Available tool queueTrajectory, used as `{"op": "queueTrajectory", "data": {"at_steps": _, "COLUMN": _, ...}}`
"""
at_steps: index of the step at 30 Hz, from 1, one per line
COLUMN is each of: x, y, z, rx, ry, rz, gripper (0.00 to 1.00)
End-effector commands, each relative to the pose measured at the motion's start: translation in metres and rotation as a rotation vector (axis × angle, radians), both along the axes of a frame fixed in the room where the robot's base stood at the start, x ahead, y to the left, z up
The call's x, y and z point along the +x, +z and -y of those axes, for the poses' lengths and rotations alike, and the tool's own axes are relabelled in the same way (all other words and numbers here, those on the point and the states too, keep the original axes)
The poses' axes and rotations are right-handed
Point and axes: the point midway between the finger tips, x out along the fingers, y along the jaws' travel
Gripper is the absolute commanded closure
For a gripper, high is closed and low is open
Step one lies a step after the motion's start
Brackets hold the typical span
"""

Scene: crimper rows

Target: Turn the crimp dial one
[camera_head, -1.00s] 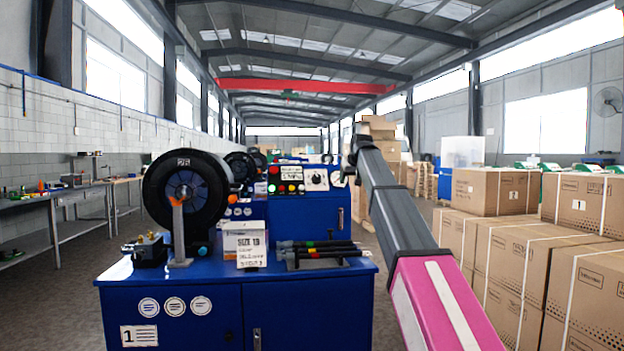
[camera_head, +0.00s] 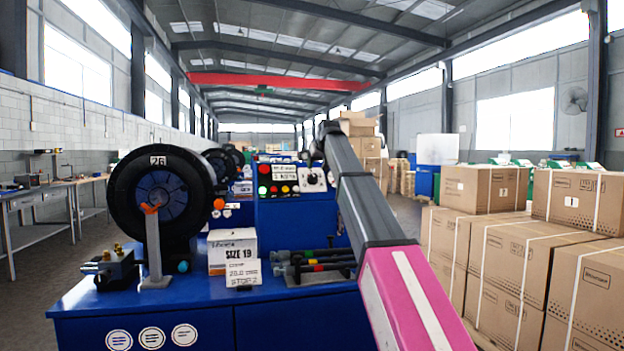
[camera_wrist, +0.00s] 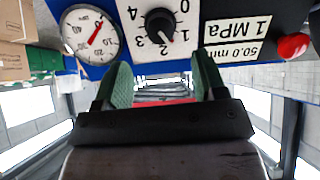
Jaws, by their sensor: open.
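The crimp dial (camera_wrist: 160,24) is a black knob on a white plate marked 0 to 4, seen upside down in the wrist view. Its white mark seems to point between 1 and 2. In the head view the dial (camera_head: 313,179) is small, on the panel of the blue machine. My gripper (camera_wrist: 162,75) is open, its two green fingers apart and empty, with the knob ahead of and between the fingertips, apart from them as far as I can tell. In the head view my gripper (camera_head: 322,150) is by the panel's right side, its fingers too small to make out.
A round gauge (camera_wrist: 90,35) with a red needle, a label reading 50.0 mm and 1 MPa (camera_wrist: 238,38) and a red button (camera_wrist: 293,46) flank the dial. A nearer blue bench (camera_head: 190,300) carries a black crimper (camera_head: 165,200) and a SIZE 19 box (camera_head: 232,245). Cartons (camera_head: 500,270) stand right.

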Motion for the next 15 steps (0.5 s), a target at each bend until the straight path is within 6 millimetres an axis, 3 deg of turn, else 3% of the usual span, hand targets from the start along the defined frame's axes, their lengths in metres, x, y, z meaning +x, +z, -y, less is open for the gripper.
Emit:
{"op": "queueTrajectory", "data": {"at_steps": 9, "x": 0.040, "y": -0.041, "z": -0.012, "rx": 0.000, "ry": 0.000, "rz": -0.001, "gripper": 0.36}}
{"op": "queueTrajectory", "data": {"at_steps": 15, "x": 0.055, "y": -0.056, "z": -0.017, "rx": 0.000, "ry": 0.000, "rz": 0.000, "gripper": 0.36}}
